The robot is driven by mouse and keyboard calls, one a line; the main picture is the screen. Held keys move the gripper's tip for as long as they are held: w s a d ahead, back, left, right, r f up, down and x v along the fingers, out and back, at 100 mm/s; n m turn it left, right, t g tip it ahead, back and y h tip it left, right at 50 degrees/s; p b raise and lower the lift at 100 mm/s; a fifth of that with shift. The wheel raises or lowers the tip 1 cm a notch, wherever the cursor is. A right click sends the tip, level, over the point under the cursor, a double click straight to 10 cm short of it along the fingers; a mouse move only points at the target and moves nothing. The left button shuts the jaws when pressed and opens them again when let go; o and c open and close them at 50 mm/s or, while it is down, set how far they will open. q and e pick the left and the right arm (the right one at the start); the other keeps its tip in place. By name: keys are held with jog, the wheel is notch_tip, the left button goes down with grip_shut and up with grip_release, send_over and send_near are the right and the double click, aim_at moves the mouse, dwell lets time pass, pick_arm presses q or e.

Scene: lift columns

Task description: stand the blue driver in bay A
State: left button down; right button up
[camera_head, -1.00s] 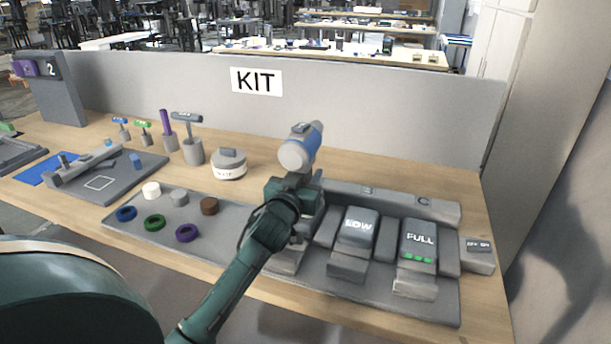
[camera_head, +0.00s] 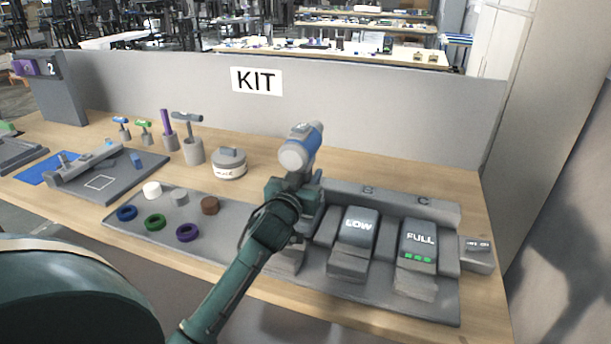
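The blue driver (camera_head: 314,139), with a grey rounded end and a blue band, is at the middle of the view, tilted, over the left end of the bay rack (camera_head: 340,190). My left gripper (camera_head: 298,182) is around its lower part and appears shut on it. Bay A, at the rack's left end, is hidden behind my gripper and wrist, so I cannot tell whether the driver touches it. The labels B and C show on the rack. My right gripper is not in view.
Battery-like blocks marked LOW (camera_head: 358,227) and FULL (camera_head: 419,241) sit right of my gripper. A grey tray (camera_head: 225,240) with rings and pucks lies left. A round weight (camera_head: 229,165) and several upright tools stand behind. A KIT panel (camera_head: 400,110) closes the back.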

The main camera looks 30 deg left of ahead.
pick_arm(q)
jog(key=shift+f+b, duration=0.25)
jog(key=shift+b, duration=0.05)
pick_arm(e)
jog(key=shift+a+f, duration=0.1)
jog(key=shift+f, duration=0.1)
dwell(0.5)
